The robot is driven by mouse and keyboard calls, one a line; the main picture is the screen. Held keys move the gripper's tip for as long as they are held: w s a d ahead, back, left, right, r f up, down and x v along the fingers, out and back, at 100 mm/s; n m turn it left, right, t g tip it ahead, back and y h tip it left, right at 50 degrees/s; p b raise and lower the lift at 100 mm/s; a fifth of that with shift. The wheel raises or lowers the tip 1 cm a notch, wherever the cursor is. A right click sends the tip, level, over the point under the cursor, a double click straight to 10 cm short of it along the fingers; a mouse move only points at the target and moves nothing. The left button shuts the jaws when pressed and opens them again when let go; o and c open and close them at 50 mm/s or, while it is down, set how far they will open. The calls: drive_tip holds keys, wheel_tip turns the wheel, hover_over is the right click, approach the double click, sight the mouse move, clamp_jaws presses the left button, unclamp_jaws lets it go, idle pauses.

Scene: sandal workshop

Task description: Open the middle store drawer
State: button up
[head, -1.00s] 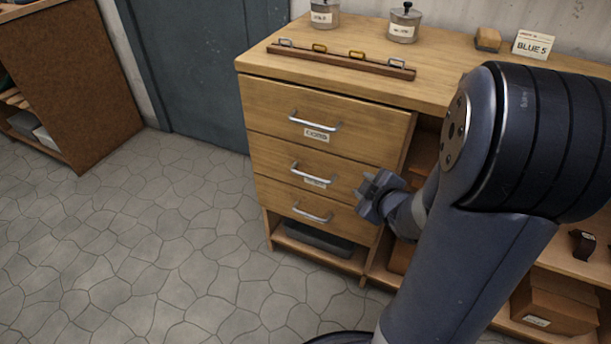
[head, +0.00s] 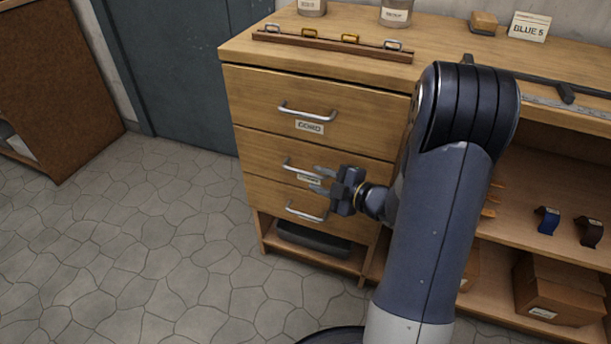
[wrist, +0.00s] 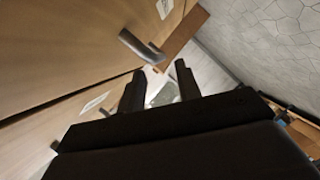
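The middle store drawer (head: 262,155) is the second of three wooden drawers and sits flush in the cabinet. Its metal bar handle (head: 293,165) shows in the head view, its right part close to my gripper, and its label is partly covered. My gripper (head: 321,180) is in front of the lower right part of this drawer, fingers pointing left towards the handles. In the wrist view my gripper (wrist: 161,83) is open, with a clear gap and nothing held. A bar handle (wrist: 140,46) shows just beyond the left finger, not between the fingers; I cannot tell which drawer's.
The top drawer (head: 350,115) and bottom drawer (head: 275,200) are also shut. A dark tray (head: 313,240) sits on the shelf below. A hook rail (head: 330,48) and jars stand on the top. Open shelves with cartons (head: 557,290) are at right. The floor at left is clear.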

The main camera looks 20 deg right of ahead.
sight(306, 174)
drive_tip(key=shift+b+x, duration=0.45)
drive_tip(key=shift+x, duration=2.2)
drive_tip(key=shift+c, duration=0.3)
clamp_jaws()
